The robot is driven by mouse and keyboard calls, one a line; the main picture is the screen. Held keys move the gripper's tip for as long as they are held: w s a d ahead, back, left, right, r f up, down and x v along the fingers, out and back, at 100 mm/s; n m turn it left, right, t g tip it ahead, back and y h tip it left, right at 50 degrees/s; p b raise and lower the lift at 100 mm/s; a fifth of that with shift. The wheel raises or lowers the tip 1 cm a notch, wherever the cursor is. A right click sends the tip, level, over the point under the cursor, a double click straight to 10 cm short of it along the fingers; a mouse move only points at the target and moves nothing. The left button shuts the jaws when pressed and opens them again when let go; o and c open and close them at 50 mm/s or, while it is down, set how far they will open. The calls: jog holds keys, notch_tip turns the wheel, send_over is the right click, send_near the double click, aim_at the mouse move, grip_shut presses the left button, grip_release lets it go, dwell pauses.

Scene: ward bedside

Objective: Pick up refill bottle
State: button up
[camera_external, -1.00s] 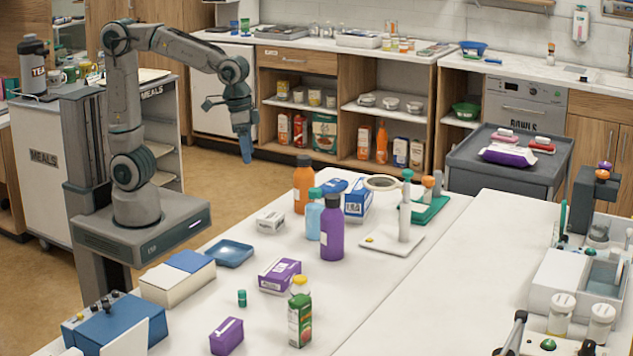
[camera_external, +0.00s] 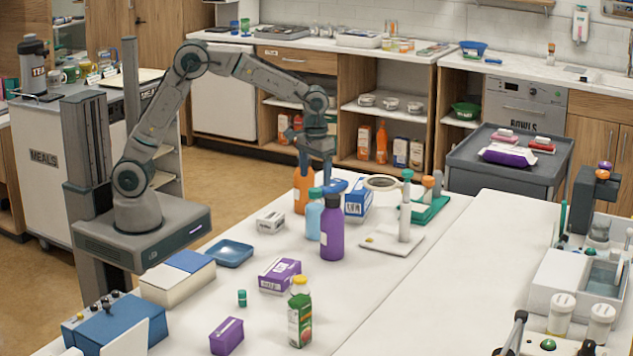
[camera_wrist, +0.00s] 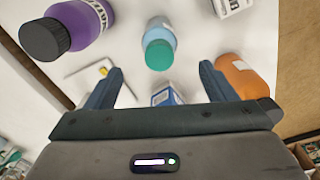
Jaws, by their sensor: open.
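My gripper (camera_external: 315,178) is open and points down over the far part of the table. The frames do not name the refill bottle; three bottles stand close together here. The light blue bottle with a teal cap (camera_external: 313,220) is upright; in the wrist view its teal cap (camera_wrist: 159,55) lies ahead of the gap between my fingers (camera_wrist: 160,80). The orange bottle (camera_external: 301,190) stands behind it, its top hidden by my gripper; it is beside my right finger in the wrist view (camera_wrist: 248,78). The purple bottle with a dark cap (camera_external: 332,232) stands at the front right.
A blue and white box (camera_external: 357,203) stands just right of the bottles, partly under my gripper. A white stand (camera_external: 404,218) and a tape roll (camera_external: 382,183) are further right. A small white box (camera_external: 270,222) and a purple box (camera_external: 279,275) lie left.

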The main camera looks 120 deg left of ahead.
aim_at(315, 200)
notch_tip(315, 200, down, 9)
jog(key=shift+d+p, duration=0.15)
jog(key=shift+p, duration=0.55)
jog(key=c, duration=1.2)
jog(key=shift+c, duration=0.6)
jog(key=shift+r, duration=0.15)
